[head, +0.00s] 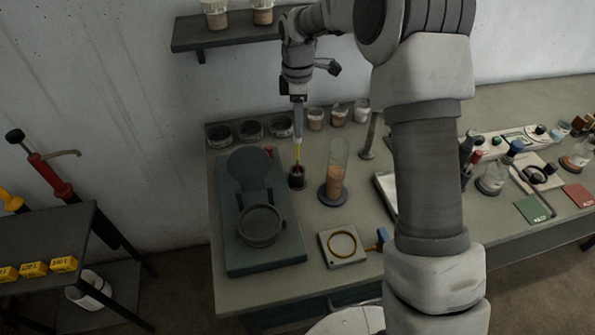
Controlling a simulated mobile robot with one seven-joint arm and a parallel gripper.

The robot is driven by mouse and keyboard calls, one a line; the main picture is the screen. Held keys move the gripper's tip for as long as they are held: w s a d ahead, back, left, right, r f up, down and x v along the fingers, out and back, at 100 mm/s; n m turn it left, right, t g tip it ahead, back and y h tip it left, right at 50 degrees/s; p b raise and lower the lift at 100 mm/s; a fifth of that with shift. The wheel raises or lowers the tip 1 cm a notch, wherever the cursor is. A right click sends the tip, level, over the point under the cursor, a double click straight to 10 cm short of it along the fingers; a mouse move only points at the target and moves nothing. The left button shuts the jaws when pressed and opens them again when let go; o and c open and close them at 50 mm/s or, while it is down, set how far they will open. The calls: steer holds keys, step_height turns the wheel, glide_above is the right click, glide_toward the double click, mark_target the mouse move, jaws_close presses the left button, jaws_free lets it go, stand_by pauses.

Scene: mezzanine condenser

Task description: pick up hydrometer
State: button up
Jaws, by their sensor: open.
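The thin upright item with a yellow stem (297,154) looks like the hydrometer. It stands in a small dark holder (297,180) near the back of the bench, left of a glass cylinder. My gripper (298,103) points straight down directly above it, in line with the stem. A pale blue-grey piece shows between the gripper and the yellow stem; I cannot tell whether it is the item's upper part or a finger. The jaws are open, but they are small here, and whether they surround the item's top is not clear.
A glass cylinder (336,174) of brownish fill stands close on the right. A dark green device (265,257) with a raised round lid is on the left. Several cups line the wall. A wall shelf (226,38) hangs above. My arm hides part of the bench.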

step_height(320, 180, down, 5)
steer(key=shift+w+f+p, duration=0.1)
steer(key=shift+w+p, duration=0.05)
steer(key=shift+p, duration=0.4)
steer(key=shift+c, duration=0.4)
jaws_close()
stand_by(0.6)
